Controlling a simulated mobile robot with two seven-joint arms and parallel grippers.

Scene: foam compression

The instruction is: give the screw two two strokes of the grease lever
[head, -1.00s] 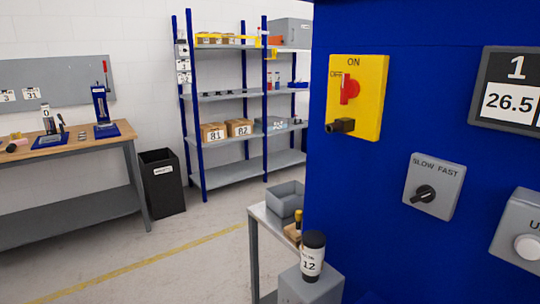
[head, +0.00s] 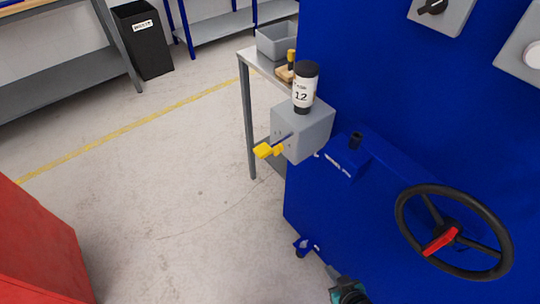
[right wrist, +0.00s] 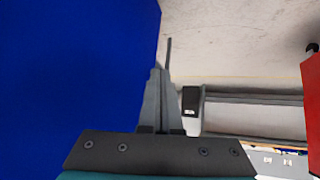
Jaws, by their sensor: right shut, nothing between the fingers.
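The grease lever (head: 266,150) has a yellow handle and sticks out to the left from a grey box (head: 312,132) on the side of the blue machine (head: 400,110). A black-capped cartridge (head: 304,88) with a white label reading 12 stands upright on the box. My right gripper (head: 332,271) is low at the bottom of the head view, below the lever and apart from it. In the right wrist view its fingers (right wrist: 159,72) are shut and empty beside a blue surface; the lever does not show there. My left gripper is not in view. I cannot tell which part is screw two.
A black handwheel (head: 454,232) with a red grip stands out from the machine on the right. A small table (head: 250,62) with a grey bin (head: 277,40) is behind the box. A red block (head: 40,250) is at lower left. The floor between is clear.

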